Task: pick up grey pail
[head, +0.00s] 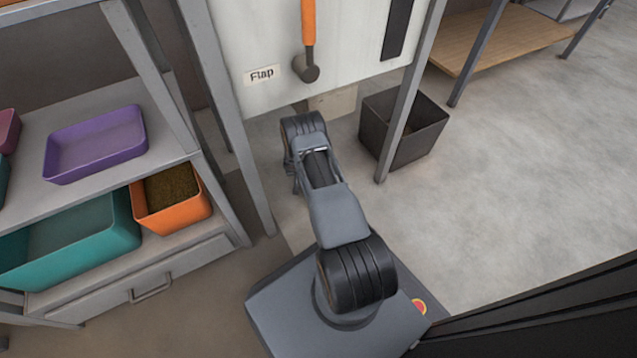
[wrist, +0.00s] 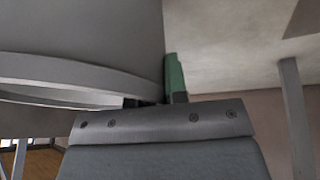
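A large grey, round-walled thing with a raised rim, which looks like the grey pail (wrist: 75,45), fills the upper left of the wrist view, very close to the camera. My gripper (wrist: 172,80) is at its right edge. One green-padded finger shows just beside the grey wall. The other finger is hidden behind the pail, apart from dark parts near the rim. I cannot tell whether the fingers are closed on the wall. In the head view the pail and gripper are hidden, with my arm reaching to beneath the white machine panel.
The white panel (head: 350,60) carries an orange lever (head: 308,25) and a "Flap" label. A dark bin (head: 380,135) stands on the floor to the right, behind a metal leg (head: 408,90). A shelf at left holds purple (head: 95,145), teal (head: 80,255) and orange (head: 180,222) trays. Floor at right is clear.

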